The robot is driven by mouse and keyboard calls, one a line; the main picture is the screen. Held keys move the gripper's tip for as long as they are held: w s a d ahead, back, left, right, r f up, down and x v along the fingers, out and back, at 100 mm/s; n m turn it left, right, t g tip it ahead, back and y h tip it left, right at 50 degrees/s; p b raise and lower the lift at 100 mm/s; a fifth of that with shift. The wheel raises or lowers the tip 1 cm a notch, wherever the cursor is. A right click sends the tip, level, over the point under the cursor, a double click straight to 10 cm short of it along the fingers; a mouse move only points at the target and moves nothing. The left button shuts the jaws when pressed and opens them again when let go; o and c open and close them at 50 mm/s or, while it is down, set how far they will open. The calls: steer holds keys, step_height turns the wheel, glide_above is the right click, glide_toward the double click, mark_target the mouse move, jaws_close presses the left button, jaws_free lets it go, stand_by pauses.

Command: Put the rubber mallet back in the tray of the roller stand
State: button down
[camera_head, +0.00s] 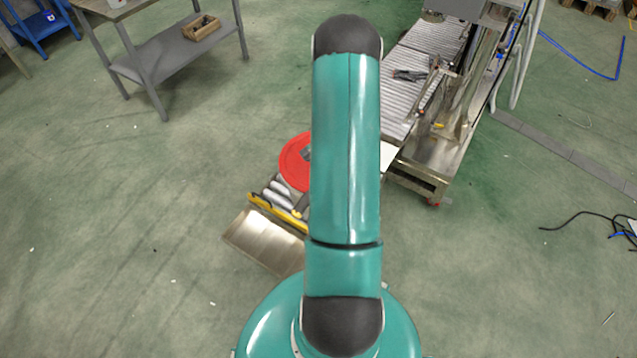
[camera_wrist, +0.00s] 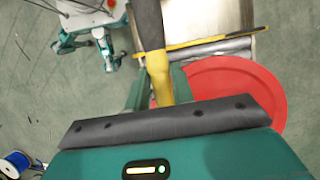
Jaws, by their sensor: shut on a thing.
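In the wrist view, the rubber mallet shows as a dark grey grip (camera_wrist: 149,25) and a yellow shaft (camera_wrist: 160,82); I cannot make out its head. My gripper (camera_wrist: 158,92) is shut on the mallet, with its fingers on either side of the yellow part. In the head view my arm hides both the gripper and mallet. The roller stand (camera_head: 277,212) has grey rollers and a yellow edge. Its bare metal tray (camera_head: 262,240) lies beside that edge. In the wrist view the tray (camera_wrist: 215,20) is at the top, beyond the gripper, partly behind the mallet.
A red disc (camera_head: 294,160) lies at the stand's far side, partly hidden by my arm. A roller conveyor (camera_head: 400,105) stands at the back right, a grey workbench (camera_head: 170,60) at the back left. Cables (camera_head: 590,220) lie at the right. The floor at left is largely clear.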

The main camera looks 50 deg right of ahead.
steer(key=shift+r, duration=0.35)
steer(key=shift+w, duration=0.1)
